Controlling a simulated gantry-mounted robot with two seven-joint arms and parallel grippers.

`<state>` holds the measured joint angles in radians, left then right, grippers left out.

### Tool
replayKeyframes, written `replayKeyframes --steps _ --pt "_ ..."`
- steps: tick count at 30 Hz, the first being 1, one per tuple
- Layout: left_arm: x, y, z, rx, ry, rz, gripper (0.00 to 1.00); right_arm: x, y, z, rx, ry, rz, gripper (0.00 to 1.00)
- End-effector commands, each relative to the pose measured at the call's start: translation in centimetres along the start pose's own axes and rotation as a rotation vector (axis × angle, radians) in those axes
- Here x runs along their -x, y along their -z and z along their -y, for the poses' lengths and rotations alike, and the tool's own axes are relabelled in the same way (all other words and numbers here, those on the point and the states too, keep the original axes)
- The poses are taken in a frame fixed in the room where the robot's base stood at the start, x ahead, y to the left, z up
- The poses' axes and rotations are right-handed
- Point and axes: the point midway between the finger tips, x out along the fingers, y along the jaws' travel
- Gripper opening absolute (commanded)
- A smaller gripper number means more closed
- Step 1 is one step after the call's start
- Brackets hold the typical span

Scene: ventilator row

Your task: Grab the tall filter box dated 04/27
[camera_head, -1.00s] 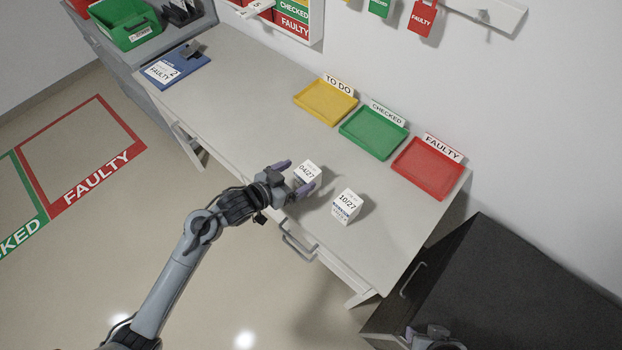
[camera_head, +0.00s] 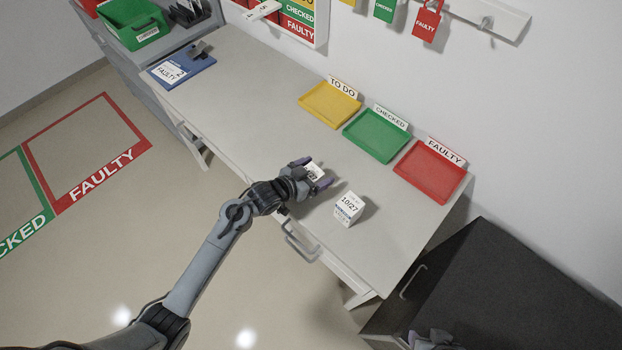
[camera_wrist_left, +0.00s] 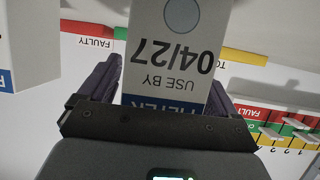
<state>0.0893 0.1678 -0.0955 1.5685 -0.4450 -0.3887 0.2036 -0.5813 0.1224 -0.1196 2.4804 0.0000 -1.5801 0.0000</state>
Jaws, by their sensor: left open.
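The white filter box dated 04/27 (camera_head: 314,168) stands on the grey bench, partly hidden by my left gripper. In the left wrist view the box (camera_wrist_left: 172,45) shows large, with its "USE BY 04/27" label upside down and a blue band. My left gripper (camera_head: 317,173) is open, with one finger on each side of this box; I cannot tell whether they touch it. A second white box, dated 10/27 (camera_head: 348,208), stands just to the right. Its edge also shows at the left of the wrist view (camera_wrist_left: 28,45). My right gripper (camera_head: 434,340) shows only partly at the bottom edge.
Yellow TO DO (camera_head: 330,104), green CHECKED (camera_head: 376,136) and red FAULTY (camera_head: 430,171) trays lie along the back of the bench (camera_head: 245,120). A blue FAULTY board (camera_head: 190,68) lies at the far left. A dark cabinet (camera_head: 490,290) stands at the lower right. The bench's left half is mostly clear.

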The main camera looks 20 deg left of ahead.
Motion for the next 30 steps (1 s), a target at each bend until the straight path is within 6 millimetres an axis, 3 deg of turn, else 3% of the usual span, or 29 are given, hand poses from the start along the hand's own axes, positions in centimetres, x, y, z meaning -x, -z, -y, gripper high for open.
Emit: replayKeyframes --steps 3,14,23,30 --pt "0.0 0.0 0.0 0.000 0.000 0.000 0.88 0.0 0.0 0.1 -0.003 0.003 0.000 0.43" --pt "0.0 0.0 0.0 0.000 0.000 0.000 0.36 0.0 0.1 0.2 -0.006 0.005 -0.001 0.43" --pt "0.1 0.2 0.0 -0.001 0.000 -0.001 0.35 -0.1 0.0 0.1 -0.003 0.003 -0.001 0.43" --pt "0.7 1.7 0.0 -0.002 0.000 -0.003 0.35 -0.4 -0.1 0.0 0.004 -0.002 0.000 0.43"
